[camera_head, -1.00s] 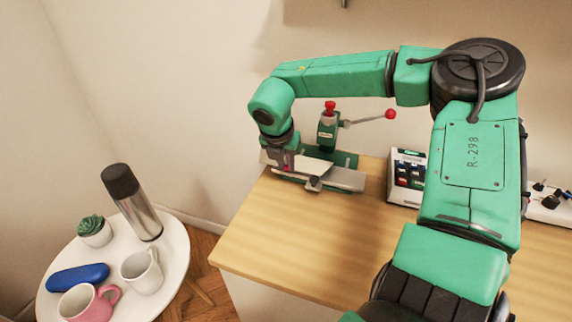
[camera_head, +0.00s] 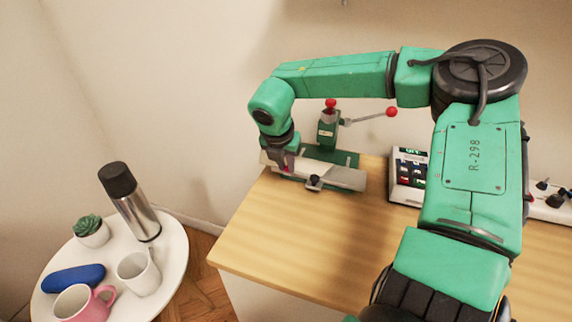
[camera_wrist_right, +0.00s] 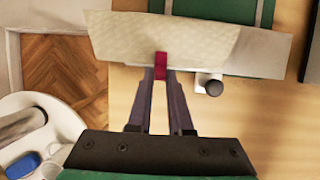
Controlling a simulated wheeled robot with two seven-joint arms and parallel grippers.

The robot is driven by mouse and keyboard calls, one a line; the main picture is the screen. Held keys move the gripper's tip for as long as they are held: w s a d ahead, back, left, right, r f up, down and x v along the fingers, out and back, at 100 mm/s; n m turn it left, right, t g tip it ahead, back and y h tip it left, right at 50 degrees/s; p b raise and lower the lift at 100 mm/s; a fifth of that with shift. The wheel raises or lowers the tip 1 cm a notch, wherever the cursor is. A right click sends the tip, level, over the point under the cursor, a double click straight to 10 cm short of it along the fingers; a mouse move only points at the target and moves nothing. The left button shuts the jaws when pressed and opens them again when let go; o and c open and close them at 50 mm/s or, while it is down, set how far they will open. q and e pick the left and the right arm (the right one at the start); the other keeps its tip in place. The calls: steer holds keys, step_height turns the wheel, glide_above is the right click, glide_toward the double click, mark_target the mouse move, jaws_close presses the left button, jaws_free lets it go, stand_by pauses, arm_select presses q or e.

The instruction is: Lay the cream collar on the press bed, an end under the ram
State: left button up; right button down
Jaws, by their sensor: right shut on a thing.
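The cream collar (camera_wrist_right: 190,42) is a wide pale strip across the top of the right wrist view. In the head view the collar (camera_head: 338,177) lies along the front of the green press (camera_head: 327,133), over its bed (camera_head: 347,158). My right gripper (camera_wrist_right: 160,66) is shut on the collar's near edge, with red at the fingertips. In the head view the right gripper (camera_head: 285,167) is at the press's left end, partly hidden by its wrist. Whether a collar end is under the ram, or the collar rests fully on the bed, I cannot tell. My left gripper is out of view.
A lever with a red ball (camera_head: 391,112) sticks out right from the press. A box of coloured spools (camera_head: 407,176) stands right of it. The wooden table (camera_head: 290,230) is clear in front. A round side table (camera_head: 175,270) holds a flask, plant and mugs.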

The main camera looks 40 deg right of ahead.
steer(key=c, duration=0.8)
jaws_free()
steer(key=shift+o, duration=0.2)
steer(key=v, duration=1.4)
steer(key=shift+r, duration=0.25)
